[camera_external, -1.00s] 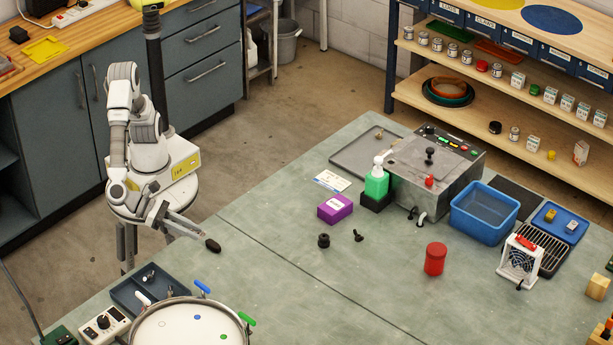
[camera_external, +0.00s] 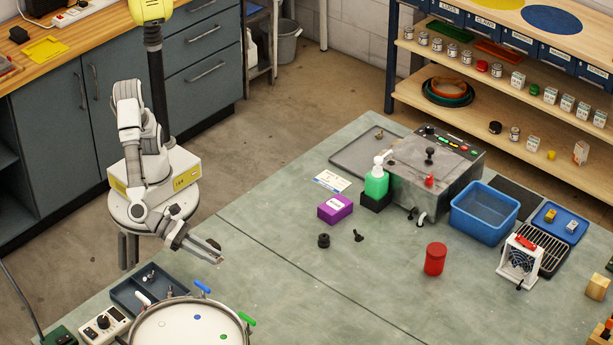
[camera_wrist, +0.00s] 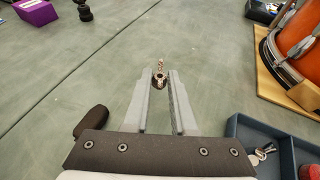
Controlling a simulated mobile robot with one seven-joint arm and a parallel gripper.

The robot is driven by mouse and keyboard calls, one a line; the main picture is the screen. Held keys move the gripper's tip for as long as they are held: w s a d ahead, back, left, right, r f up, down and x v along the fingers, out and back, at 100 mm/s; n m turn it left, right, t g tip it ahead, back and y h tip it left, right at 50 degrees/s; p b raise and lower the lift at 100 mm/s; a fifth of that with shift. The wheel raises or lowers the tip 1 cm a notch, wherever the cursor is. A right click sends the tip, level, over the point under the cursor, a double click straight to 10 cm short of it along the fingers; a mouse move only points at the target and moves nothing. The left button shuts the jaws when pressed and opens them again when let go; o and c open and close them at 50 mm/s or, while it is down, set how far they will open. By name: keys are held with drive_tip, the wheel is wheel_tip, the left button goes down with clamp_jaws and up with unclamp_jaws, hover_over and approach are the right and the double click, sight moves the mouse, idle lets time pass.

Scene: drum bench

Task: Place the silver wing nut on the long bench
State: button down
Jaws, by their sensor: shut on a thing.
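The silver wing nut (camera_wrist: 160,78) is small and metallic and sits between my fingertips in the wrist view. My gripper (camera_wrist: 160,84) is shut on it. In the external view my gripper (camera_external: 217,256) is low over the near left edge of the long bench (camera_external: 290,265), a grey-green top. The nut is too small there to make out clearly. I cannot tell whether it touches the bench.
A dark oval object (camera_wrist: 92,121) lies just left of my fingers. A blue-grey tray (camera_wrist: 240,128) with small metal parts is at right, near the drum (camera_wrist: 295,40). A purple box (camera_external: 335,208) and red canister (camera_external: 435,259) stand farther off. The bench middle is mostly clear.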

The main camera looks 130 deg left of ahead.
sight(211, 271)
drive_tip(key=shift+f+b, duration=0.8)
drive_tip(key=shift+f, duration=1.15)
drive_tip(key=shift+f, duration=0.2)
drive_tip(key=c, duration=0.7)
unclamp_jaws()
drive_tip(key=shift+c, duration=0.2)
drive_tip(key=shift+r, duration=0.25)
drive_tip(key=p+v, duration=0.2)
drive_tip(key=v, duration=0.8)
drive_tip(key=shift+s+d+r+p, duration=0.1)
drive_tip(key=shift+s+d+p, duration=0.15)
drive_tip(key=shift+p, duration=0.1)
drive_tip(key=shift+s+d+r, duration=0.15)
drive_tip(key=shift+s, duration=0.45)
